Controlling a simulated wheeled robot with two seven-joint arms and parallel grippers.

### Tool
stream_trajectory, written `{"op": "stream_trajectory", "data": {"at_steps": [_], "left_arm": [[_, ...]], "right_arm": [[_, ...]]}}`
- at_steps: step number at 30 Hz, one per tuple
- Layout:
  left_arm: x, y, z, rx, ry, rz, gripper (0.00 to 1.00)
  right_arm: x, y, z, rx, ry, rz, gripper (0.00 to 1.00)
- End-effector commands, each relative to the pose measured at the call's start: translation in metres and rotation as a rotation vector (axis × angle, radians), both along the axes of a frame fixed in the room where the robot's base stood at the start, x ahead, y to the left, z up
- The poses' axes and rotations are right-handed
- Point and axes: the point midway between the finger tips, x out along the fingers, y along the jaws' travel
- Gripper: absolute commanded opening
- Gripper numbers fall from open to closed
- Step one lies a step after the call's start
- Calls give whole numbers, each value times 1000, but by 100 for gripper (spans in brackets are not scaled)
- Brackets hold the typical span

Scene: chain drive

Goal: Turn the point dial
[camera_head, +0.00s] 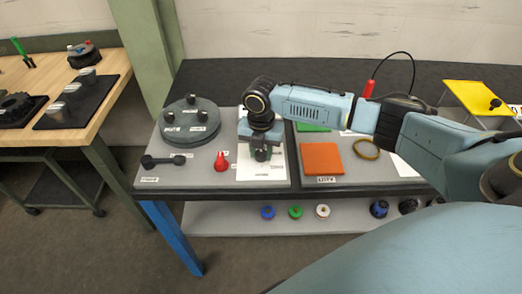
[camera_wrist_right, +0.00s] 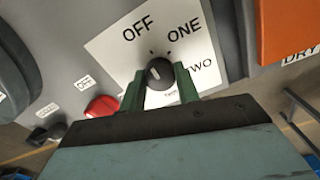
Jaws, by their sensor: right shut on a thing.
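The point dial (camera_wrist_right: 159,70) is a small dark round knob with a pale mark on it. It sits on a white plate (camera_wrist_right: 108,58) lettered OFF, ONE and TWO; I cannot tell for sure which word the mark points at. My right gripper (camera_wrist_right: 160,80) has its two green fingers closed on either side of the dial, gripping it. In the head view my right gripper (camera_head: 262,153) comes down over the white plate (camera_head: 247,172) and hides the dial. My left gripper is not in view.
A red knob (camera_head: 221,161) stands close left of the plate, with a dark round disc unit (camera_head: 190,122) and a black lever (camera_head: 163,161) beyond. An orange square (camera_head: 322,159) lies to the right. Several coloured knobs sit on the lower shelf (camera_head: 240,217).

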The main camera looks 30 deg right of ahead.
Motion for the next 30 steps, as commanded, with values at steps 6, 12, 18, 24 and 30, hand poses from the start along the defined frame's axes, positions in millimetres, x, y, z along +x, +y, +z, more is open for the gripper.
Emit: {"op": "stream_trajectory", "data": {"at_steps": [6,12,18,24,30], "left_arm": [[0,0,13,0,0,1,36],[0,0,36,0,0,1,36],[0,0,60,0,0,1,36],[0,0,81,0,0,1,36],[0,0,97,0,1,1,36]], "right_arm": [[-1,0,2,-1,4,-64,9],[-1,0,4,0,5,-198,9],[-1,0,5,0,5,-381,9],[-1,0,4,0,4,-571,9],[0,0,3,0,3,-748,9]]}}
